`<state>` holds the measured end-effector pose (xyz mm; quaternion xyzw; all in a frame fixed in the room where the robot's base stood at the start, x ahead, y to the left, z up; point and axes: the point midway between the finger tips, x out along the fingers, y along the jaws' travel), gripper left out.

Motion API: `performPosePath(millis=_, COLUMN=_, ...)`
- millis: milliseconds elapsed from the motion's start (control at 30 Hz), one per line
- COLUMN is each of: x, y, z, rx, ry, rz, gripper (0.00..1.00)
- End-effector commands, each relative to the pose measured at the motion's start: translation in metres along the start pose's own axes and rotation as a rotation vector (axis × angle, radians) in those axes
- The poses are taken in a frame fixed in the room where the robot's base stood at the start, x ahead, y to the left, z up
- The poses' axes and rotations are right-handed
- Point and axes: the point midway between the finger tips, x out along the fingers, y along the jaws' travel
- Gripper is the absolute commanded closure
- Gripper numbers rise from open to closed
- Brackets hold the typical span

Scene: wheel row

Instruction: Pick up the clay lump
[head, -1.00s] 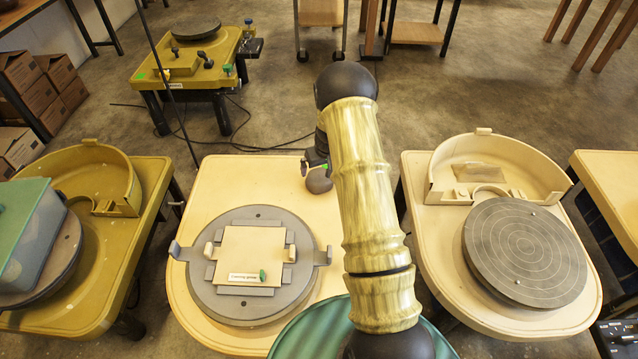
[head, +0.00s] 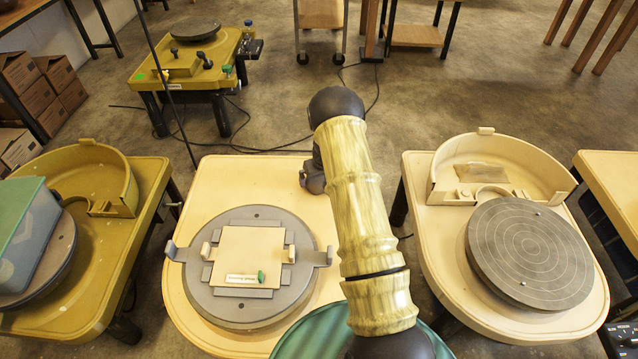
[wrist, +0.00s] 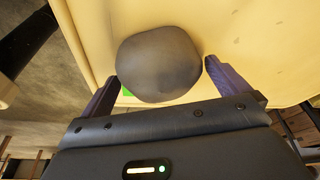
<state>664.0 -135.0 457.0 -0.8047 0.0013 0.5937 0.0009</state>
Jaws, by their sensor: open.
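The clay lump (wrist: 158,62) is a smooth, dark grey, rounded mass on the cream tabletop in the wrist view. My gripper (wrist: 161,74) is open, with one finger at each side of the lump's near part. A narrow gap shows at the right finger; the left fingertip is very close to the lump, and I cannot tell if it touches. In the head view my gripper (head: 312,178) is low over the back right of the middle table, partly hidden by my arm. I cannot clearly separate the lump from the dark gripper there.
The middle cream table (head: 225,180) bears a grey wheel (head: 215,305) with a square board (head: 247,255). Wheel tables stand at left (head: 155,190) and right (head: 450,270). A yellow wheel stand (head: 190,68) is behind. The table's back left is clear.

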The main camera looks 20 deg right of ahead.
Motion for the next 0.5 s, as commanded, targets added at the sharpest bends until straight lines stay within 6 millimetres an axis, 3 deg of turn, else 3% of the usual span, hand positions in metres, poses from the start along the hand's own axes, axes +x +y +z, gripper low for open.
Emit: performPosePath(millis=500, x=-0.0002, y=0.0002, z=-0.0001, rx=0.001, ry=0.0, rz=0.0, gripper=0.0)
